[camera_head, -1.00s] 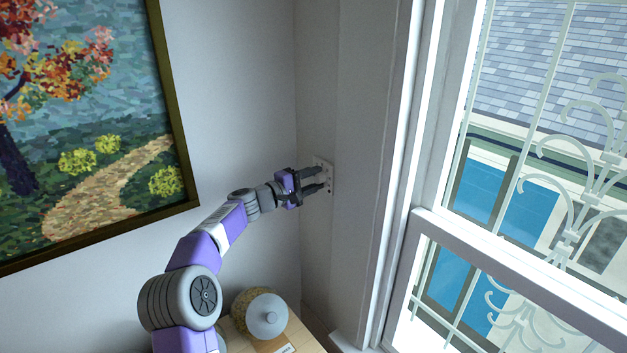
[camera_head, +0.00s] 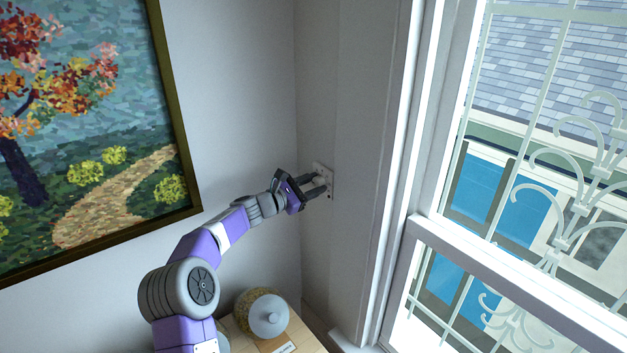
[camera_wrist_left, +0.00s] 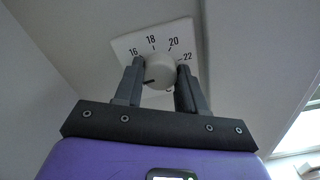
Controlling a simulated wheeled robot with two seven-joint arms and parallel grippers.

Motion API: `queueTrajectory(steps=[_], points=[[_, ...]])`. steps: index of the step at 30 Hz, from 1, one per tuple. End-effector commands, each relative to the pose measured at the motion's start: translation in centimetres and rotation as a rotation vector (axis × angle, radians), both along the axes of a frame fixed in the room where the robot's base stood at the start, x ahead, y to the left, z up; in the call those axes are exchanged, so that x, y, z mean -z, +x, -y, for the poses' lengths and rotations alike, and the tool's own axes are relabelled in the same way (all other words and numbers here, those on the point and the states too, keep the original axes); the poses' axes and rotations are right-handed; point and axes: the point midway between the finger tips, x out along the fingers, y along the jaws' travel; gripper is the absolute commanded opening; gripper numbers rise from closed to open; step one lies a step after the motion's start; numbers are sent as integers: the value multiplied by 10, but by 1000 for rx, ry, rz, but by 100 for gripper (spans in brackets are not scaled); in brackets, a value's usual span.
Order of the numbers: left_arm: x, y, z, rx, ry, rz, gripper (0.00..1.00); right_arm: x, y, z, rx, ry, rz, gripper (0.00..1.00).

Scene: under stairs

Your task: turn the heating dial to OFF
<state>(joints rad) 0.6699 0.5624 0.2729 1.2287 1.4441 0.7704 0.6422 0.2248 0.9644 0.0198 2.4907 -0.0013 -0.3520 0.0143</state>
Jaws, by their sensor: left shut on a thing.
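The heating dial is a round white knob (camera_wrist_left: 160,72) on a white square plate (camera_wrist_left: 127,43), with the numbers 16, 18, 20 and 22 showing in the left wrist view. A dark pointer mark on the knob points to the lower left, below 16, toward the left finger. No OFF label can be seen. In the head view the plate (camera_head: 329,191) is on the wall near the corner. My left gripper (camera_head: 321,185) is shut on the knob, one finger on each side, and looks tilted against the plate. My right gripper is out of view.
A framed painting (camera_head: 90,130) hangs on the wall at left. A window (camera_head: 500,200) with a white frame and grille is at right. Below my arm, a round jar with a grey lid (camera_head: 268,316) stands on a wooden surface (camera_head: 297,333).

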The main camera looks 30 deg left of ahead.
Motion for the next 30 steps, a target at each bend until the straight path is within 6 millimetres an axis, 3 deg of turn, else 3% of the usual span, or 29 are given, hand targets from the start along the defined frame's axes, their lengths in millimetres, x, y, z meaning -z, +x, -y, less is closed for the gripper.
queueTrajectory(steps=[15,30], points=[[3,-1,-2,-4,-345,-150,9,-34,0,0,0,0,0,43],[6,-1,-1,-3,-427,-187,9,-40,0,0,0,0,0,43]])
